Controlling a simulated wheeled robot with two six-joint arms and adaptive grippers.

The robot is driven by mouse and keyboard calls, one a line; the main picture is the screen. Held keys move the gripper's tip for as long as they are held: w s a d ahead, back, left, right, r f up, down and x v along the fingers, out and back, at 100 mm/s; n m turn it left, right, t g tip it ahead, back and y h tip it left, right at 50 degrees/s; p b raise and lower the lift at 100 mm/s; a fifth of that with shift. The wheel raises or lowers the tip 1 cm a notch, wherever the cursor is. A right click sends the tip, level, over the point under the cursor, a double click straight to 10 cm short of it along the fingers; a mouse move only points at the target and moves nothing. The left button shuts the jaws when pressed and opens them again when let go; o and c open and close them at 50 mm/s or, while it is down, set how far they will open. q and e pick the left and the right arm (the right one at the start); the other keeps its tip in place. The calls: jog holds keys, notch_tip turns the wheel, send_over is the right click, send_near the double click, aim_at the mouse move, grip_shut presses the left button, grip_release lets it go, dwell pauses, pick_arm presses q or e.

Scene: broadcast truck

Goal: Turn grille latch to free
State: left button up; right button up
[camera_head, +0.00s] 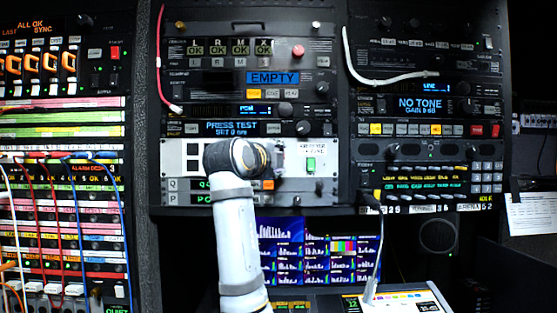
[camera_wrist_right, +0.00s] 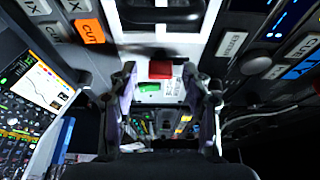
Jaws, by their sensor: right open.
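A white panel (camera_head: 292,154) in the middle rack carries a green rocker (camera_head: 311,164) and small printed text. My right arm rises from the bottom middle in the head view, and its wrist covers part of this panel and hides the gripper there. In the right wrist view my right gripper (camera_wrist_right: 160,76) is open, with nothing between its fingers. Beyond and between the fingers show a red block (camera_wrist_right: 160,69) and a green piece (camera_wrist_right: 149,87) on a pale panel. I cannot pick out the grille latch with certainty. My left gripper is out of view.
Racks of knobs and lit buttons fill the wall. Cables hang over the patch bay (camera_head: 68,200) at the left. A white cable (camera_head: 385,81) loops at the right rack. Below are monitors (camera_head: 305,250) and a desk console (camera_head: 400,302).

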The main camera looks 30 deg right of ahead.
jog(key=v, duration=0.7)
jog(key=shift+s+a, duration=0.1)
jog(key=shift+a, duration=0.05)
